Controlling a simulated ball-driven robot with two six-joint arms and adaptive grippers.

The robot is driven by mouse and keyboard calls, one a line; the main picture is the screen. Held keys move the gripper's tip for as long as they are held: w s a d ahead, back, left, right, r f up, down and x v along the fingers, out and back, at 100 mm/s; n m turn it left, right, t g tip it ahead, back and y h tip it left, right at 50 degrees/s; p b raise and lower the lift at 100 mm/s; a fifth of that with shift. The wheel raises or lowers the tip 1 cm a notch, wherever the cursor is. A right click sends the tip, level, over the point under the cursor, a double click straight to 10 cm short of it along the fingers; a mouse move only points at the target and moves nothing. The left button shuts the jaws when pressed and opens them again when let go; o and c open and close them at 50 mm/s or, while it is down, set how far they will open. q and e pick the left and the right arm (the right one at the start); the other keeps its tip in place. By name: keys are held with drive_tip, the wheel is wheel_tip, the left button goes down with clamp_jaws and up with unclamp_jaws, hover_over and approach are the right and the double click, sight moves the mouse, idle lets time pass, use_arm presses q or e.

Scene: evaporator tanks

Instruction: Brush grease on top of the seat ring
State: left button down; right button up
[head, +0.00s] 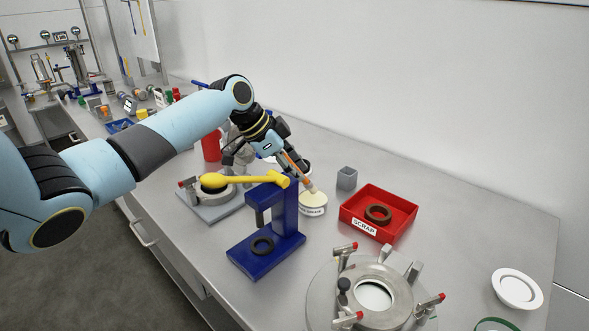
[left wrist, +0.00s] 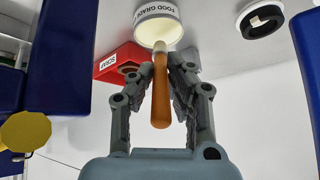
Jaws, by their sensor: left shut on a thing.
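My left gripper (head: 290,162) is shut on a brush (head: 306,184) with an orange-brown handle. The brush also shows between the fingers in the left wrist view (left wrist: 160,95). The brush points down and its tip is at the mouth of a white grease pot (head: 314,210); I cannot tell whether it touches the grease. The pot, labelled "FOOD GRADE", also shows in the left wrist view (left wrist: 158,14). A round metal fitting (head: 402,291) with red-tipped clamps sits at the front right; I cannot tell for sure which part is the seat ring. My right gripper is out of view.
A blue press (head: 296,220) with a yellow lever (head: 245,180) stands left of the pot, a black ring (head: 263,246) on its base. A red SCRAP tray (head: 349,213) holding a brown ring (head: 378,214) lies to the right. A white dish (head: 517,288) is at far right.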

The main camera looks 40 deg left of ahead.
use_arm(q)
drive_tip(key=shift+f+b, duration=0.35)
drive_tip(key=shift+f, duration=0.25)
idle(0.4)
drive_tip(key=shift+s, duration=0.1)
idle(1.0)
wheel_tip(320, 180, up, 7)
drive_tip(key=p, duration=0.6)
drive_tip(key=shift+p, duration=0.3)
idle(0.4)
